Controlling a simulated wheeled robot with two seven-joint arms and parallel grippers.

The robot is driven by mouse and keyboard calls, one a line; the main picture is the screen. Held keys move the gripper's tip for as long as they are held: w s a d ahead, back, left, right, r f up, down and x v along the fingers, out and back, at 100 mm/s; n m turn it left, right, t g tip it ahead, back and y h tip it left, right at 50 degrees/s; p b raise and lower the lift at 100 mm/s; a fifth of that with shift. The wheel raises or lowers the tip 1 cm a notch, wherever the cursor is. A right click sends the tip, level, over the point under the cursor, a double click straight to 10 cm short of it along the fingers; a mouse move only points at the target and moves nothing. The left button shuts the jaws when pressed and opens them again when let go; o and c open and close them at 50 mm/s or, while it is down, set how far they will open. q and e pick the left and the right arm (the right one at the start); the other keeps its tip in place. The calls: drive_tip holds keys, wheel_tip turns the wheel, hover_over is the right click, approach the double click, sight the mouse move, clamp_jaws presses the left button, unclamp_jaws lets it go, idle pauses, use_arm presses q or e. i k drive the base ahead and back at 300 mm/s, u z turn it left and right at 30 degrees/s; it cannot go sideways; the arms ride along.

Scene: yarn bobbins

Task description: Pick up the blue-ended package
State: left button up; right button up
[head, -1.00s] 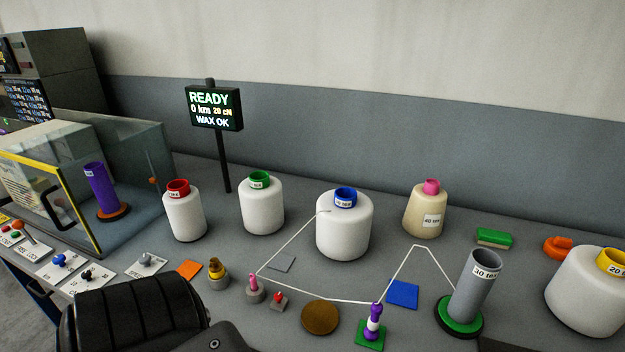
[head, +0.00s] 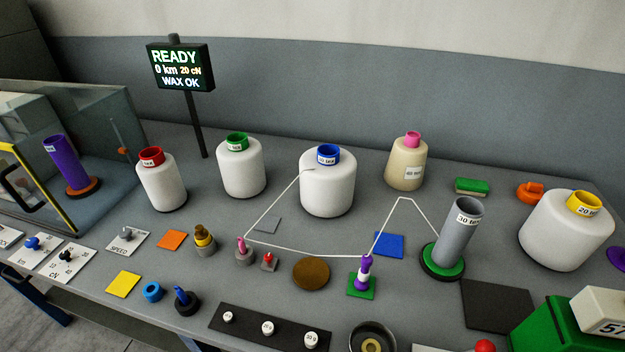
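The blue-ended package (head: 327,185) is a white yarn bobbin with a blue ring on its top end and a small label. It stands upright on the grey table, at the middle of the head view. A white yarn runs from its side down to the small pegs in front of it. Neither of my grippers is in view, and nothing touches the package except the yarn.
White packages with red (head: 161,182) and green (head: 241,169) ends stand left of it. A beige pink-ended cone (head: 407,165) and a grey tube (head: 457,232) stand right. A purple-topped guide (head: 364,274) and brown disc (head: 311,273) lie in front. A display post (head: 195,115) rises behind.

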sight(327, 190)
drive_tip(key=u, duration=0.25)
drive_tip(key=k, duration=0.65)
drive_tip(key=u, duration=0.55)
drive_tip(key=k, duration=0.6)
drive_tip(key=z, duration=0.6)
drive_tip(key=i, duration=0.75)
drive_tip(key=z, duration=0.45)
